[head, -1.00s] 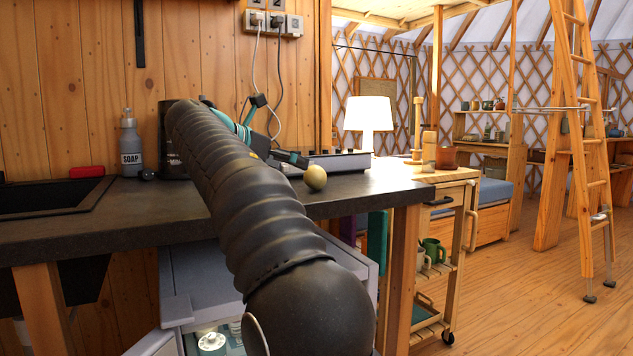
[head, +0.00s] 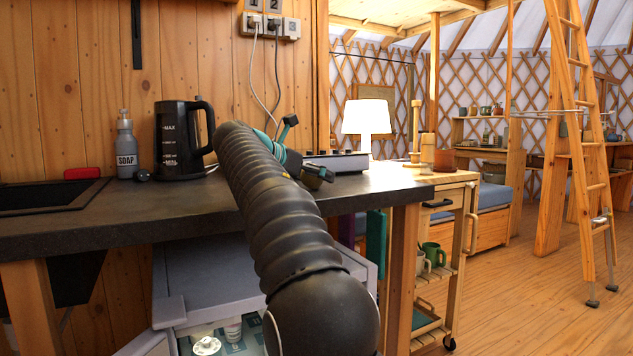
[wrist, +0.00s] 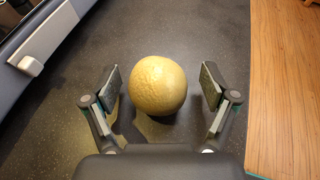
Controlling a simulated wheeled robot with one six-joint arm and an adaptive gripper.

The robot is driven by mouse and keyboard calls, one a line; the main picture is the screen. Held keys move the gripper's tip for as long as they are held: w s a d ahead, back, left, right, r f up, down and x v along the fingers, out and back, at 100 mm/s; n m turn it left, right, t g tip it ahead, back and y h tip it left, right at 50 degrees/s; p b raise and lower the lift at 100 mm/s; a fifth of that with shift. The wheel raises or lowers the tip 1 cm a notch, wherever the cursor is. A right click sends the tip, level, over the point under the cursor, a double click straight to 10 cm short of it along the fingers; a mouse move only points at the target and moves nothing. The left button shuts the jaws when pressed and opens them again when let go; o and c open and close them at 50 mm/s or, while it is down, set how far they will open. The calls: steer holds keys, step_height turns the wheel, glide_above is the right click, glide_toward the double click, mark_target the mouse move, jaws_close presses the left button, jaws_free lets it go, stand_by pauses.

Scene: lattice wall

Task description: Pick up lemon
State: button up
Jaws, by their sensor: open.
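The lemon (wrist: 157,84) is yellow and round with a rough skin. In the wrist view it lies on the dark speckled counter, between the two open fingers of my gripper (wrist: 160,90). A small gap shows on each side of it, so the fingers look apart from it. In the head view my gripper (head: 316,174) is low over the right part of the counter (head: 110,215), partly behind my arm. The lemon cannot be made out in the head view.
A black kettle (head: 181,140) and a soap bottle (head: 126,146) stand at the left back. A grey box with knobs (head: 340,160) and a lit lamp (head: 368,118) stand behind my gripper.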

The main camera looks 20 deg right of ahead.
steer(key=shift+a, duration=0.15)
steer(key=c, duration=1.3)
steer(key=shift+c, duration=0.2)
